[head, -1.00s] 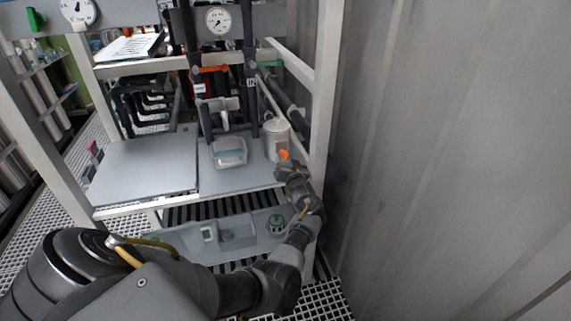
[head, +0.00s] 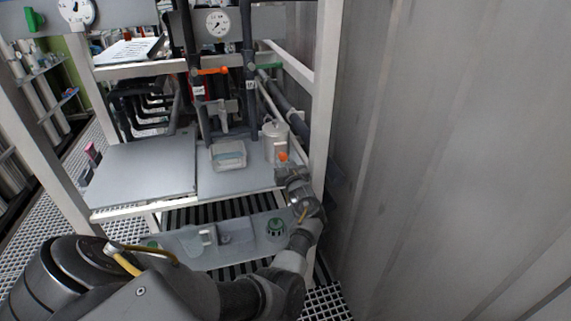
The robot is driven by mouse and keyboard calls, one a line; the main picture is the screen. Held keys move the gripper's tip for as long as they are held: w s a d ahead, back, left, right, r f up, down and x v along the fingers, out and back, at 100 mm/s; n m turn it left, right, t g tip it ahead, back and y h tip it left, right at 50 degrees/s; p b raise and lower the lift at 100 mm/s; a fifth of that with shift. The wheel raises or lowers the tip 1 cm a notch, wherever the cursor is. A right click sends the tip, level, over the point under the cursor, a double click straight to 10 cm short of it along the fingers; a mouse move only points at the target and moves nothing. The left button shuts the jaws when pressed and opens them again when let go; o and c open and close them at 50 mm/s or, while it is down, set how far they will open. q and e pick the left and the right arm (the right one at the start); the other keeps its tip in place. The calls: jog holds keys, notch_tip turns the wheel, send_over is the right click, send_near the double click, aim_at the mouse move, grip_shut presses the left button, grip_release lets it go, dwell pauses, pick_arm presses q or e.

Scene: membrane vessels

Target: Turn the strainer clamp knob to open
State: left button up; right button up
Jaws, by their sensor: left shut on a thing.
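The strainer (head: 274,140) is a pale grey upright canister on the right end of the grey shelf, beside the frame's right post. An orange knob (head: 283,156) shows low on its front side. My left gripper (head: 285,164) reaches up from below and is at the orange knob, shut on it. The fingertips are small and partly hidden by the wrist. My right gripper is not in view.
A clear, pale container (head: 229,154) stands on the shelf (head: 140,168) left of the strainer. The white right post (head: 322,110) and a grey corrugated wall (head: 440,150) are close on the right. A grey tray (head: 190,244) lies below. The shelf's left part is clear.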

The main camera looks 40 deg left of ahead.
pick_arm(q)
jog(key=o, duration=1)
jog(key=shift+a+r, duration=0.1)
jog(key=shift+c, duration=0.2)
jog(key=shift+s+d+p, duration=0.15)
jog(key=shift+d+p, duration=0.1)
jog(key=shift+p, duration=0.05)
jog(key=p+v, duration=0.4)
jog(key=v, duration=0.3)
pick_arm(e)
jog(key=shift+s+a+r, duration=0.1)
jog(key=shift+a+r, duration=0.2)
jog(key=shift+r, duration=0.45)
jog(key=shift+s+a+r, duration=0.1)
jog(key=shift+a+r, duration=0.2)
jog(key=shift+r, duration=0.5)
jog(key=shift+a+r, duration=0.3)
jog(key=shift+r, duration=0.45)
